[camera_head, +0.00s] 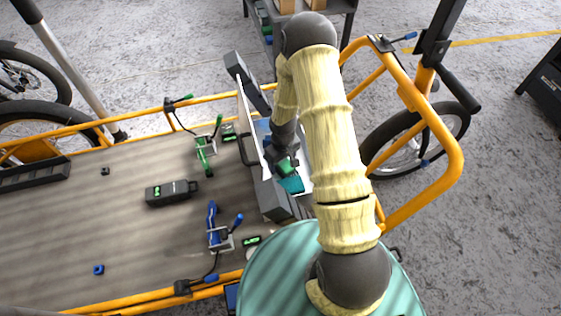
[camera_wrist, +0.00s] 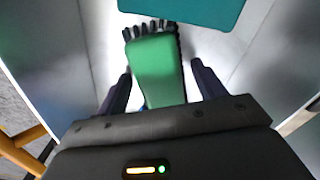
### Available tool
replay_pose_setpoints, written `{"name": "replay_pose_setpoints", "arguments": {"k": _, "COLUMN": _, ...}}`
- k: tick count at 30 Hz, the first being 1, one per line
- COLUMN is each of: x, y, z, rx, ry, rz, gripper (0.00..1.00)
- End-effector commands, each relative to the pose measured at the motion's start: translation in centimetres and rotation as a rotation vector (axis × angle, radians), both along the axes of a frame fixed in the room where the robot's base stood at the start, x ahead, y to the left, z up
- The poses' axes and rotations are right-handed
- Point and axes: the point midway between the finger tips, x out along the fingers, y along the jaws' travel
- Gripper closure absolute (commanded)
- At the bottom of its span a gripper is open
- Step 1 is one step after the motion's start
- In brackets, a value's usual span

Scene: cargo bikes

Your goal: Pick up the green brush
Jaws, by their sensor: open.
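The green brush (camera_wrist: 156,72) shows in the wrist view as a green block with dark bristles along its far edge. It lies on the pale floor of a narrow bin. My gripper (camera_wrist: 160,82) is open, with one dark finger on each side of the brush. I cannot tell whether the fingers touch it. In the head view the brush (camera_head: 284,168) is a small green patch at the end of my arm, inside the white and grey bin (camera_head: 248,122). My arm hides part of the bin and most of the gripper.
A teal object (camera_wrist: 190,8) lies in the bin just beyond the brush. Grey bin walls (camera_wrist: 40,50) stand close on both sides. On the cargo bed (camera_head: 100,225) are a dark grey device (camera_head: 172,193) and blue and green clamps. Orange bike rails (camera_head: 435,110) border the bed.

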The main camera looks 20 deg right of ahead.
Motion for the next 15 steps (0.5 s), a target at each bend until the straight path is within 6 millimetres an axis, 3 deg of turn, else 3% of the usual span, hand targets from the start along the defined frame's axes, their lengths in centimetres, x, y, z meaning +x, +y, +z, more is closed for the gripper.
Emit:
{"name": "replay_pose_setpoints", "arguments": {"k": 4, "x": -0.01, "y": 0.00, "z": 0.00, "rx": 0.000, "ry": 0.000, "rz": 0.000, "gripper": 0.31}}
{"name": "replay_pose_setpoints", "arguments": {"k": 11, "x": -0.01, "y": 0.00, "z": 0.00, "rx": 0.000, "ry": 0.000, "rz": 0.000, "gripper": 0.76}}
{"name": "replay_pose_setpoints", "arguments": {"k": 15, "x": 0.00, "y": -0.01, "z": 0.01, "rx": 0.000, "ry": 0.000, "rz": 0.000, "gripper": 0.84}}
